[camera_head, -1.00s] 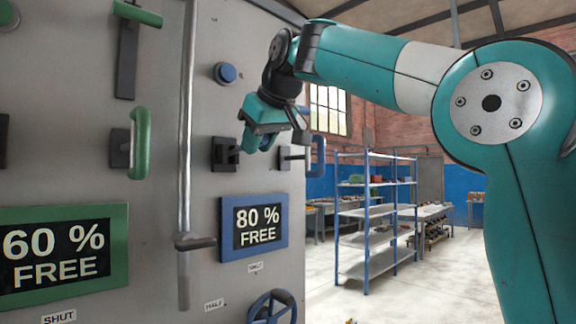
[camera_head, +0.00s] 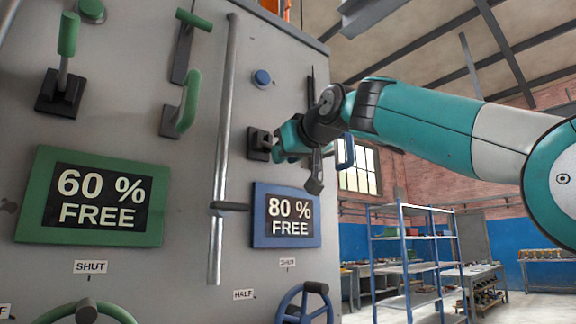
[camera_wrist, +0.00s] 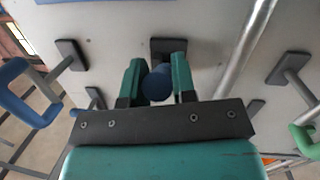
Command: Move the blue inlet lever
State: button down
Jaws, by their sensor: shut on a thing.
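The blue inlet lever shows in the wrist view as a round blue grip end (camera_wrist: 157,86) between the two teal fingers of my gripper (camera_wrist: 158,78). Its black mounting plate (camera_wrist: 167,47) is on the grey panel just beyond the fingertips. In the head view my gripper (camera_head: 279,151) is at the black mounting plate (camera_head: 259,144), above the blue-framed display (camera_head: 258,230) reading 80 % FREE. My gripper is shut on the lever. In the head view the gripper hides the lever's blue grip.
A blue pull handle (camera_head: 346,153) sits close to the right of my gripper. A long metal rod (camera_head: 223,130) runs down the panel to the left. Green levers, a 60 % FREE display (camera_head: 40,195) and a blue handwheel (camera_head: 308,305) are also on the panel.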

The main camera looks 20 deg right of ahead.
jog(key=shift+w+f, duration=0.1)
jog(key=shift+f, duration=0.15)
jog(key=c, duration=0.9)
grip_release()
jog(key=s+d+b, duration=0.1)
jog(key=s, duration=0.4)
jog(key=s+r+b, duration=0.1)
jog(key=s, duration=0.5)
jog(key=s+d+b, duration=0.1)
jog(key=s+b, duration=0.1)
jog(key=s, duration=0.4)
jog(key=shift+s+d+r, duration=0.1)
jog(key=shift+d+r, duration=0.2)
jog(key=shift+r, duration=0.05)
